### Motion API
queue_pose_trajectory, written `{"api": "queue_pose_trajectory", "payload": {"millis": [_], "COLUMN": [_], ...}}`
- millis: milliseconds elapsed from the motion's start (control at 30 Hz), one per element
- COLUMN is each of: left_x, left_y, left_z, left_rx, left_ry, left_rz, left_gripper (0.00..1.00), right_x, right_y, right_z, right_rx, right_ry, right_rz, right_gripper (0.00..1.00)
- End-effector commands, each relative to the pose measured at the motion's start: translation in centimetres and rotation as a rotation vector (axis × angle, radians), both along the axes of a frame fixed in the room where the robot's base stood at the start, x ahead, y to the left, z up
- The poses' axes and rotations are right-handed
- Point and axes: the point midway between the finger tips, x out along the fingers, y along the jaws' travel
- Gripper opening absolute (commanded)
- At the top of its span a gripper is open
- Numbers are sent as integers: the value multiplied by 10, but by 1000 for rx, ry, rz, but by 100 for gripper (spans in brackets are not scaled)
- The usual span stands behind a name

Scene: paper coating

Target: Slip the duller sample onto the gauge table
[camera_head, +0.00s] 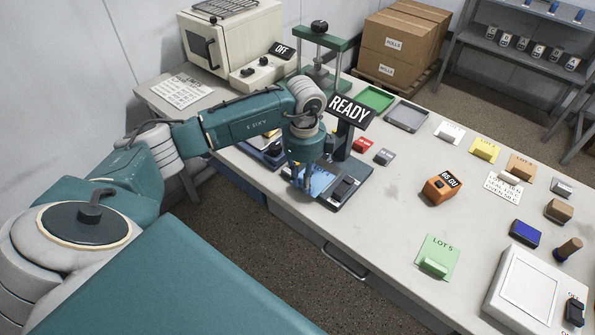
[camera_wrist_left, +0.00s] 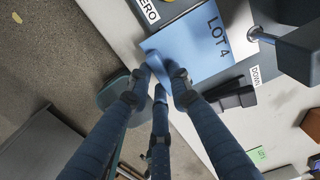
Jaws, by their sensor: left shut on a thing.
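My left gripper (camera_head: 306,180) is shut on the near edge of a blue sample card marked LOT 4 (camera_wrist_left: 195,45). In the head view the blue card (camera_head: 321,184) shows beside the fingers, partly hidden by them. The fingertips also show in the left wrist view (camera_wrist_left: 159,86). The card lies over the dark gauge base (camera_head: 350,191), below the display reading READY (camera_head: 350,108). I cannot tell whether it rests flat on the gauge table. The right gripper is not in view.
A green LOT 5 card (camera_head: 437,257) lies at the front right. White (camera_head: 449,131), yellow (camera_head: 485,149) and tan (camera_head: 521,165) cards lie along the far edge. The worktop between gauge and green card is clear.

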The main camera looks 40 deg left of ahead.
Motion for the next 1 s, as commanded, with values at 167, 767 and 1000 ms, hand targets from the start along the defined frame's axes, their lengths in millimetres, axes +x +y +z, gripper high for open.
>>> {"api": "queue_pose_trajectory", "payload": {"millis": [167, 767, 1000], "left_x": [15, 34, 34], "left_y": [-2, -3, -3], "left_z": [-1, -4, -4], "left_rx": [0, 0, 0], "left_ry": [-1, 0, 0], "left_rz": [1, 0, 0], "left_gripper": [0, 0, 31], "right_x": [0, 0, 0], "right_y": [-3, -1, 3], "right_z": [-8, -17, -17], "right_rx": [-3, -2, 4], "right_ry": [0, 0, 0], "right_rz": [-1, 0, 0], "right_gripper": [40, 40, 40]}}
